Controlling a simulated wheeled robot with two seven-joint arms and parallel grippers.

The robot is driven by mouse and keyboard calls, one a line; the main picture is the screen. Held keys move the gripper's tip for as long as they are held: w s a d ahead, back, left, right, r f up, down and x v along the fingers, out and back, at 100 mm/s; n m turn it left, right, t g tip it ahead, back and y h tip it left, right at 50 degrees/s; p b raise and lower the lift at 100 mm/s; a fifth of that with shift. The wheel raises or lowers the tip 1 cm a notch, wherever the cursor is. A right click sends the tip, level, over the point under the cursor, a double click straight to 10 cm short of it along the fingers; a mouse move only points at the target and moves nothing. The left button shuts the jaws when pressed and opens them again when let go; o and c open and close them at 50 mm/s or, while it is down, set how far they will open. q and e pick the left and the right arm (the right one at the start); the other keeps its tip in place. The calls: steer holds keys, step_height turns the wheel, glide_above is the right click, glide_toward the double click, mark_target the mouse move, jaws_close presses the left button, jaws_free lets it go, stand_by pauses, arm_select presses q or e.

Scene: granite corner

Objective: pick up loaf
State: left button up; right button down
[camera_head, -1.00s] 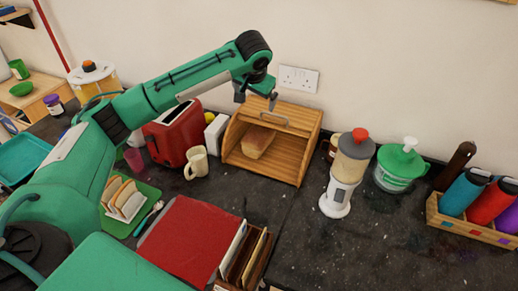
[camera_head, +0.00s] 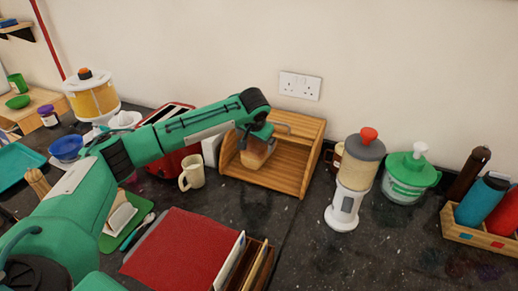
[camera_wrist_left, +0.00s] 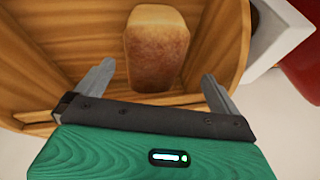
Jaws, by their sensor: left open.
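The loaf (camera_head: 255,156) is a brown block of bread lying inside the open wooden bread bin (camera_head: 292,183). In the left wrist view the loaf (camera_wrist_left: 157,47) lies on the wooden floor of the bin, just beyond my fingertips and roughly midway between them. My left gripper (camera_wrist_left: 155,84) is open and empty, its two fingers spread wider than the loaf. In the head view my left gripper (camera_head: 257,134) is at the bin's mouth, covering the upper part of the loaf. My right gripper is in neither view.
A red toaster (camera_head: 165,160) and a cream mug (camera_head: 192,172) stand left of the bin. A white-based dispenser (camera_head: 343,205) and a green-lidded tub (camera_head: 405,178) stand to its right. A red board (camera_head: 185,248) lies in front.

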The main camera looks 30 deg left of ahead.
mark_target(256, 147)
arm_select(q)
steer(key=shift+w+a+f, duration=0.1)
steer(key=shift+w+f, duration=0.1)
steer(key=shift+f, duration=0.35)
steer(key=shift+w+f+p, duration=0.1)
steer(key=shift+f+p, duration=0.2)
steer(key=x, duration=0.2)
steer(key=p+x, duration=0.1)
steer(key=shift+f, duration=0.4)
steer(key=shift+w+f, duration=0.2)
steer(key=shift+f, duration=0.2)
steer(key=c, duration=1.1)
